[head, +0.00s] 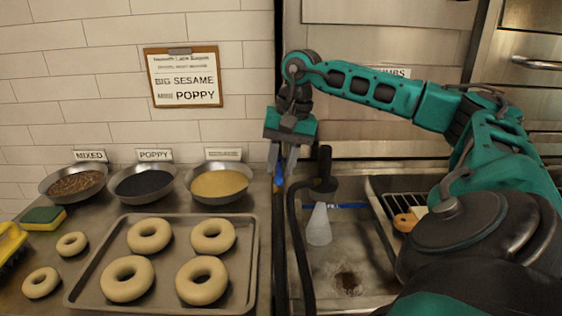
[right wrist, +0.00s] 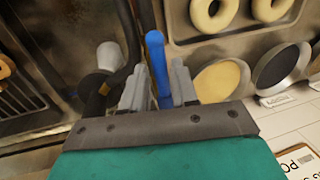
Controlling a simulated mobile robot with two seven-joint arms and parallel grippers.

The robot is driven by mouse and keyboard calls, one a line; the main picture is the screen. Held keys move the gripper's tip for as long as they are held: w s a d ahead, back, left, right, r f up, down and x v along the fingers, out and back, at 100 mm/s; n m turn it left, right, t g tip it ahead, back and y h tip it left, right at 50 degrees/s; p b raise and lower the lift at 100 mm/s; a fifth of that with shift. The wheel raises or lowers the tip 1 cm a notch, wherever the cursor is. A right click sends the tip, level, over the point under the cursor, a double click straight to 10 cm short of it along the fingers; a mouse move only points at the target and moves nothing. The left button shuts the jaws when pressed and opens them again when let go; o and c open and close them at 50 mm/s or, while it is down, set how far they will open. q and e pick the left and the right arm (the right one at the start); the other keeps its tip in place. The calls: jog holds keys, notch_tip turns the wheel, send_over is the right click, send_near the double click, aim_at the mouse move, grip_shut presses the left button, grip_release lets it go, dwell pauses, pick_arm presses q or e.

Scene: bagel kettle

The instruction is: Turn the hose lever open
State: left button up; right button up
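The blue hose lever (head: 278,176) is upright beside the black hose (head: 296,232), between the counter and the sink. In the right wrist view the lever (right wrist: 157,62) stands between my two grey fingers. My right gripper (head: 285,168) points down over the lever, and its fingertips (right wrist: 160,80) lie on either side of it. The fingers are apart; I cannot tell whether either one touches the lever. In the head view the fingers hide part of the lever's top. My left gripper is not in view.
A pale cone (head: 319,226) hangs below the black nozzle (head: 324,175) over the sink (head: 368,255). Left of the lever lie a tray (head: 250,235) of bagels and several topping bowls (head: 219,183). A grate (head: 388,205) is at the right.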

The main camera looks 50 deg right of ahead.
jog(key=shift+o, duration=1.1)
jog(key=shift+r, duration=0.1)
notch_tip(320, 180, up, 12)
jog(key=s+d+p, duration=0.1)
jog(key=s+p, duration=0.1)
jog(key=p, duration=0.1)
jog(key=shift+d+r, duration=0.25)
jog(key=shift+d, duration=0.05)
